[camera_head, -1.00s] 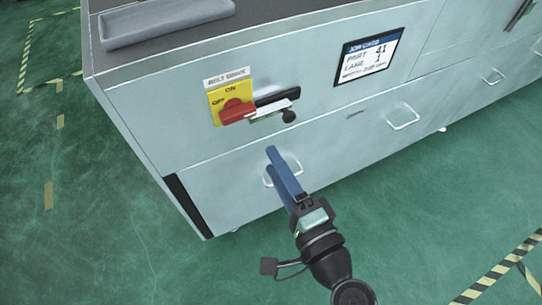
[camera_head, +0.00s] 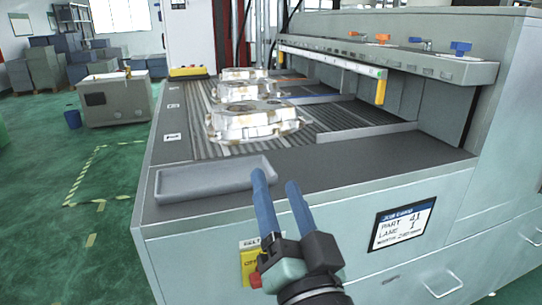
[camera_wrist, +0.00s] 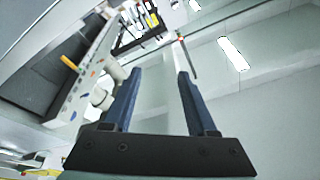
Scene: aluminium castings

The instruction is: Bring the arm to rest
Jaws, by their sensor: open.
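My gripper (camera_head: 281,192) is raised in front of the machine cabinet in the head view, with its two blue fingers spread apart and nothing between them. The fingers point up and away, and in the picture the left one overlaps the right end of the grey tray. In the wrist view my gripper (camera_wrist: 158,85) is also open and empty, and that camera looks up toward the ceiling lights. The yellow switch plate (camera_head: 249,262) on the cabinet front is partly hidden behind my gripper.
A shallow grey tray (camera_head: 215,180) lies on the front ledge of the machine. Several metal castings (camera_head: 252,122) sit on the ribbed belt behind it. A job card (camera_head: 402,224) is on the cabinet front. Green floor (camera_head: 60,225) is open at the left.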

